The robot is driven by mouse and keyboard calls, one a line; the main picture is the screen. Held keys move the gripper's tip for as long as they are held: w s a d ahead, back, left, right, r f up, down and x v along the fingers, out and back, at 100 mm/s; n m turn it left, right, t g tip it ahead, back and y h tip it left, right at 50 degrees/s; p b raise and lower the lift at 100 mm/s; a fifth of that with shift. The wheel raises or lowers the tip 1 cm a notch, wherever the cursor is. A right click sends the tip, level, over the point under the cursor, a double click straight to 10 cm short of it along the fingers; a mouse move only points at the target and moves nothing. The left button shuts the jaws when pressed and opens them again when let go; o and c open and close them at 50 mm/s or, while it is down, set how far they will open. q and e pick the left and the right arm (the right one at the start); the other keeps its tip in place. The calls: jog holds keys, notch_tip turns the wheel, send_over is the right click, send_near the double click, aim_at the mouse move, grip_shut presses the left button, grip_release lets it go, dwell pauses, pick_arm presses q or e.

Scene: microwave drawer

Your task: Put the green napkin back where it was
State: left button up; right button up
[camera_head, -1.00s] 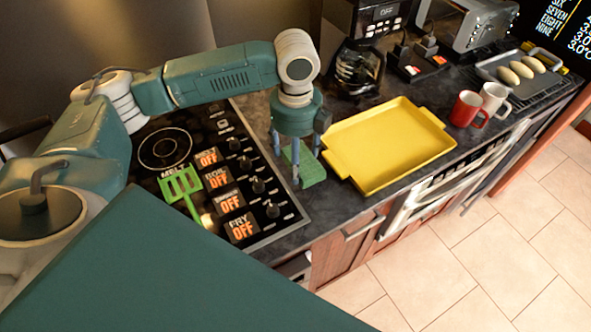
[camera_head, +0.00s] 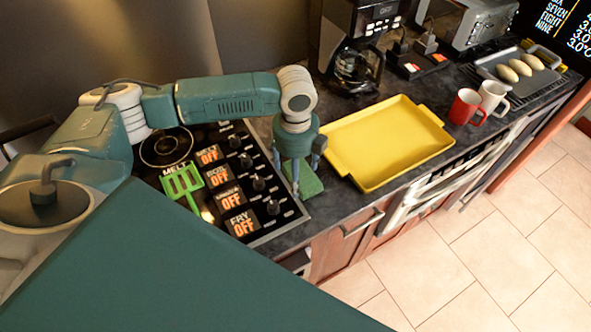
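The green napkin (camera_head: 309,184) lies on the dark counter between the cooktop and the yellow tray. My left gripper (camera_head: 305,180) points down over it from above, with its fingers spread apart at the napkin's left and back sides. The gripper hides the back part of the napkin. Whether a fingertip touches the napkin is too small to tell. My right gripper is not in view.
The yellow tray (camera_head: 388,143) is close to the right of the gripper. The cooktop (camera_head: 263,228) with a green spatula (camera_head: 184,183) is to the left. Red (camera_head: 466,107) and white (camera_head: 493,98) mugs stand farther right; a coffee maker (camera_head: 357,68) is behind.

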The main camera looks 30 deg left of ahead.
pick_arm(q)
jog(key=shift+o, duration=0.6)
notch_tip(320, 180, up, 12)
jog(key=b, duration=0.3)
jog(key=shift+r, duration=0.15)
jog(key=shift+s, duration=0.1)
